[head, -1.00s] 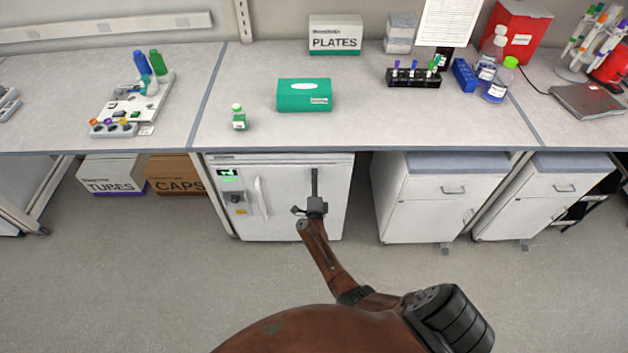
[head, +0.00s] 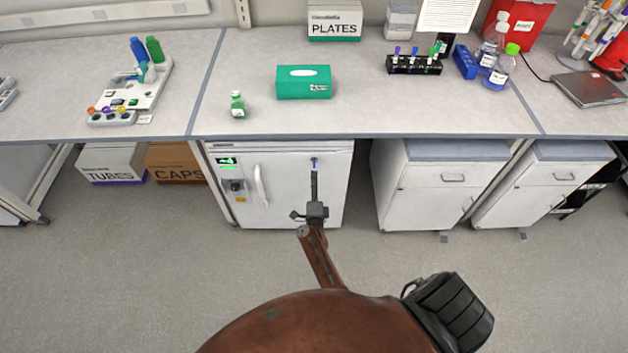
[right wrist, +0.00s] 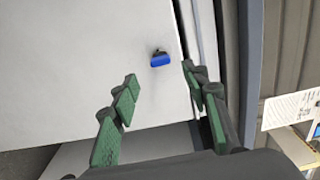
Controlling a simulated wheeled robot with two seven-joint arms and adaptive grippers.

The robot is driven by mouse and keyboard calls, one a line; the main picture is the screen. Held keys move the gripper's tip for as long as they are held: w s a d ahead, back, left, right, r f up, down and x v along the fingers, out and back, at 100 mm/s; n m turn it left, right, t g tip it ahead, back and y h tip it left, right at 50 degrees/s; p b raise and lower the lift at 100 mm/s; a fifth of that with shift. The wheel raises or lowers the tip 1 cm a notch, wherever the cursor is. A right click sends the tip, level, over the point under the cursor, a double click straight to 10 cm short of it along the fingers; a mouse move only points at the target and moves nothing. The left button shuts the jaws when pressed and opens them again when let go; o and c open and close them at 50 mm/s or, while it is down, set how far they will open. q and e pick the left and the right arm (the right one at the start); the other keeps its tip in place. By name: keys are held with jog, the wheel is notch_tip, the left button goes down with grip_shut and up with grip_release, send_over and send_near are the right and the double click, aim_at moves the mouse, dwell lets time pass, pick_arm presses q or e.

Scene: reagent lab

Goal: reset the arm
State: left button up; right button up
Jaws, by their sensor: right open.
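My right gripper (head: 314,175) is in front of the white under-bench fridge (head: 285,205), with my brown arm reaching up to it from below. In the right wrist view, the right gripper (right wrist: 160,76) has its two green-padded fingers spread apart with nothing between them. A small blue piece (head: 314,162) shows on the fridge door just beyond the fingertips. In the right wrist view this blue piece (right wrist: 160,60) sits on the white door, apart from the fingers. My left gripper is not in view.
The bench top (head: 360,115) overhangs above the gripper. On it are a green tissue box (head: 303,90), a green-capped bottle (head: 238,105) and a black tube rack (head: 414,66). A white cabinet (head: 420,208) stands to the right. The floor in front is clear.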

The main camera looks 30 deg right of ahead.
jog(key=shift+f, duration=0.1)
jog(key=s+a+f+n+g+y, duration=0.25)
jog(key=s+f+n, duration=0.25)
jog(key=s+f, duration=0.4)
jog(key=s+a+f+n+g+y, duration=0.1)
jog(key=s+a+f+n+y, duration=0.2)
jog(key=s+f+n, duration=0.55)
jog(key=s+a+f+n+g+y, duration=0.25)
jog(key=s+f, duration=0.25)
jog(key=f, duration=0.8)
jog(key=s+f+n+g, duration=0.3)
jog(key=s+f, duration=0.1)
jog(key=s, duration=0.9)
jog(key=s+d+f+n+g+y, duration=0.1)
jog(key=s+f, duration=0.4)
jog(key=s, duration=0.8)
jog(key=s+d+f+n+g, duration=0.1)
jog(key=s+f+n+g, duration=0.3)
jog(key=s, duration=1)
jog(key=shift+f+n+g, duration=0.3)
jog(key=shift+f+n, duration=0.1)
jog(key=shift+n, duration=0.4)
jog(key=shift+s, duration=0.1)
